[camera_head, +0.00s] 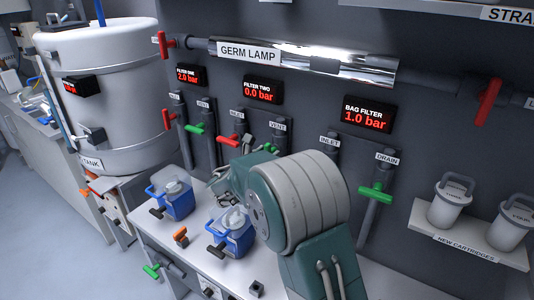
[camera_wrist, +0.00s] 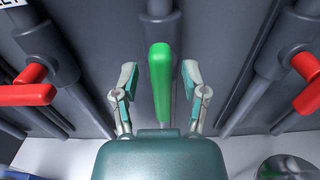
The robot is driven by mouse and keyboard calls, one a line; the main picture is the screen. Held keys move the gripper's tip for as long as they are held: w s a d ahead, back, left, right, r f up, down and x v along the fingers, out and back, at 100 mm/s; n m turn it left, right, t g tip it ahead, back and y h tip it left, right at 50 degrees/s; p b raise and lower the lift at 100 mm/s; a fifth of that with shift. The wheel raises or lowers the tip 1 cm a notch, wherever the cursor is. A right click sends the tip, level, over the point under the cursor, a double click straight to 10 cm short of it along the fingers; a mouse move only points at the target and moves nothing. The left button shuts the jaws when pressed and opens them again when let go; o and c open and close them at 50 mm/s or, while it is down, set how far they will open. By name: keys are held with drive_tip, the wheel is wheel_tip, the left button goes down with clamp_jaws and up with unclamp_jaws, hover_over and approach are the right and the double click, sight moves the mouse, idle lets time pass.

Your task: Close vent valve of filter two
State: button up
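The vent valve handle (camera_wrist: 160,85) of filter two is green. In the wrist view it stands lengthwise in the middle of the picture, in line with the pipe (camera_wrist: 160,28) behind it. My gripper (camera_wrist: 159,70) is open, with one finger on each side of the green handle and a visible gap on both sides. In the head view my arm hides most of this valve below the VENT label (camera_head: 278,127). The filter two display (camera_head: 262,92) reads 0.0 bar.
The red inlet handle (camera_wrist: 28,94) is left of my gripper; another red handle (camera_wrist: 308,75) is on the right. The bag filter drain handle (camera_head: 375,193) is green and crosswise. Blue containers (camera_head: 172,196) stand on the bench below. The germ lamp pipe (camera_head: 300,62) runs above.

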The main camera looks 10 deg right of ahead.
clamp_jaws()
drive_tip(key=shift+m, duration=0.3)
drive_tip(key=m, duration=0.3)
drive_tip(key=shift+s+d+m, duration=0.15)
drive_tip(key=shift+s+m, duration=0.05)
drive_tip(key=shift+m, duration=0.2)
drive_tip(key=m, duration=0.4)
drive_tip(key=shift+s+d+f+m, duration=0.1)
drive_tip(key=shift+d+f+m, duration=0.05)
drive_tip(key=shift+m, duration=0.15)
drive_tip(key=m, duration=0.4)
drive_tip(key=shift+s+d+f, duration=0.1)
drive_tip(key=shift+f, duration=0.15)
drive_tip(key=shift+f+m, duration=0.15)
drive_tip(key=shift+m, duration=0.9)
drive_tip(key=shift+f+m, duration=0.15)
drive_tip(key=shift+m, duration=0.9)
drive_tip(key=shift+s, duration=0.1)
drive_tip(key=shift+f, duration=0.1)
